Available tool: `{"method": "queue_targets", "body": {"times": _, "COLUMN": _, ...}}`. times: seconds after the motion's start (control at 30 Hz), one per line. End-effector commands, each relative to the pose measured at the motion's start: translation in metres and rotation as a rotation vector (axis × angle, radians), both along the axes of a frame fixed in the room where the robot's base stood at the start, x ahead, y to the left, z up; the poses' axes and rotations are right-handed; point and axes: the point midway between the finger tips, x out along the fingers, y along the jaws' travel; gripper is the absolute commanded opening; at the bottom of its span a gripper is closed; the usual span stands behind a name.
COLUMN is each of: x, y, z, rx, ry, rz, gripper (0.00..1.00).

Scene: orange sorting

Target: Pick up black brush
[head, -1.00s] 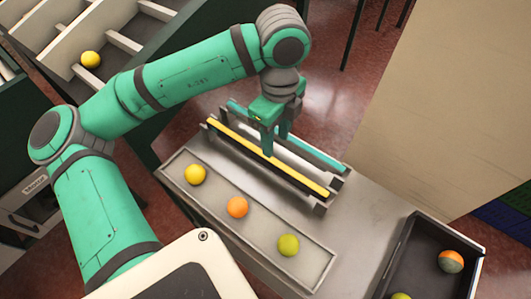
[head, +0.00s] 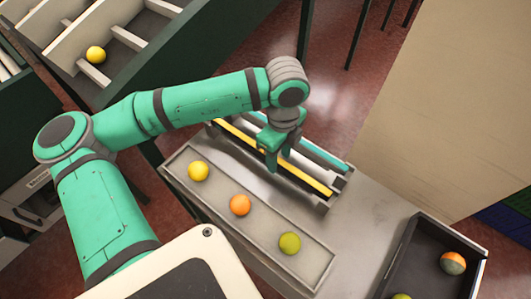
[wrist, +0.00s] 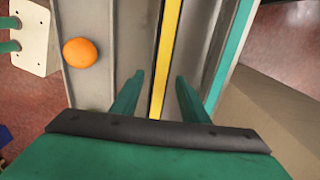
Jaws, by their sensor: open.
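A long yellow-backed bar with a dark lower side (head: 310,176) lies in a rack on the table; I take it for the black brush, though its bristles are not clear. My gripper (head: 279,158) is open above the rack, near the middle of the bar, and hides part of it. In the wrist view the fingers (wrist: 160,97) stand apart, one either side of the yellow strip (wrist: 170,40). Nothing is held. I cannot tell how far the tips are above it.
A teal bar (head: 325,154) lies parallel behind the yellow one. A shallow tray (head: 215,196) in front holds a yellow, an orange and a green fruit. A dark bin (head: 400,262) with fruit is at right. A pale panel (head: 450,110) stands at back right.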

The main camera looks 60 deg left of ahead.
Motion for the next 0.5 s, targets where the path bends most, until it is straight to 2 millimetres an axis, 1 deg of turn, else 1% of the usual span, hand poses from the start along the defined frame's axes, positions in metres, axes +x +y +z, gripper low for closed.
{"method": "queue_targets", "body": {"times": 0.07, "x": 0.0, "y": 0.0, "z": 0.0002, "rx": 0.0, "ry": 0.0, "rz": 0.0, "gripper": 0.41}}
{"method": "queue_targets", "body": {"times": 0.1, "x": 0.0, "y": 0.0, "z": 0.0002, "rx": 0.0, "ry": 0.0, "rz": 0.0, "gripper": 0.38}}
{"method": "queue_targets", "body": {"times": 0.27, "x": 0.0, "y": 0.0, "z": 0.0004, "rx": 0.0, "ry": 0.0, "rz": 0.0, "gripper": 0.0}}
{"method": "queue_targets", "body": {"times": 0.5, "x": 0.0001, "y": 0.0, "z": 0.0007, "rx": 0.0, "ry": 0.0, "rz": 0.0, "gripper": 0.0}}
